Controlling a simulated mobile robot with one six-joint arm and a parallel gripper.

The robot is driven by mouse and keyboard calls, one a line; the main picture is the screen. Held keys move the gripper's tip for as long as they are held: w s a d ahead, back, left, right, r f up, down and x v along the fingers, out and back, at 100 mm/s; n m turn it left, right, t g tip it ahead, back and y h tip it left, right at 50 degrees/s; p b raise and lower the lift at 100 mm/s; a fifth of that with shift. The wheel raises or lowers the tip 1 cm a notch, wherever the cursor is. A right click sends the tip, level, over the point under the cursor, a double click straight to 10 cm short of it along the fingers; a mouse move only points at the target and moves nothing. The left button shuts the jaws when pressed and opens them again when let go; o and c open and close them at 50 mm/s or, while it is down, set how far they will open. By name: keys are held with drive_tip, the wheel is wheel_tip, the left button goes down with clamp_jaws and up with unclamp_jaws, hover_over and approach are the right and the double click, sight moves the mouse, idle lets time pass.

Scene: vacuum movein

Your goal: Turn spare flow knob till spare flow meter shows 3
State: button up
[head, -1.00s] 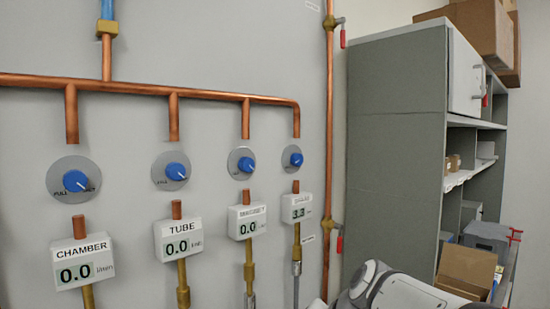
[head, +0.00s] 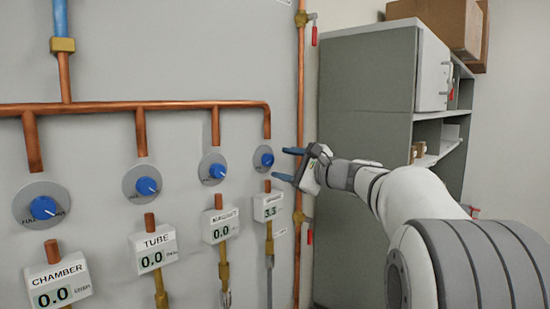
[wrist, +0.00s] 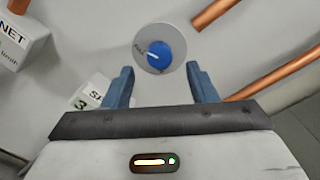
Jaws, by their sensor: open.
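The spare flow knob (head: 264,158) is the rightmost blue dial on the wall, on a round grey plate. It also shows in the wrist view (wrist: 159,55), with a white pointer mark toward the left. The spare flow meter (head: 268,207) below it seems to read 3.3; its label is too small to read clearly. In the wrist view the meter (wrist: 88,92) is partly hidden by the left finger. My gripper (head: 279,163) is open and empty, just right of the knob in the head view. In the wrist view the knob lies ahead, between the blue fingertips (wrist: 160,68).
Three more knobs stand left, with the tube meter (head: 153,249) and chamber meter (head: 56,282) showing 0.0, like the third. A vertical copper pipe (head: 299,90) with red-handled valves runs close right of the knob. A grey cabinet (head: 365,120) stands further right.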

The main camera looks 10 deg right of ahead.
sight(271, 161)
drive_tip(key=shift+p+x, duration=0.45)
drive_tip(key=shift+x, duration=1.45)
drive_tip(key=shift+s, duration=0.1)
drive_tip(key=c, duration=1)
drive_tip(key=shift+o, duration=0.2)
drive_tip(key=shift+m+p, duration=0.45)
drive_tip(key=shift+m, duration=1.75)
drive_tip(key=o, duration=1)
drive_tip(key=shift+c, duration=0.2)
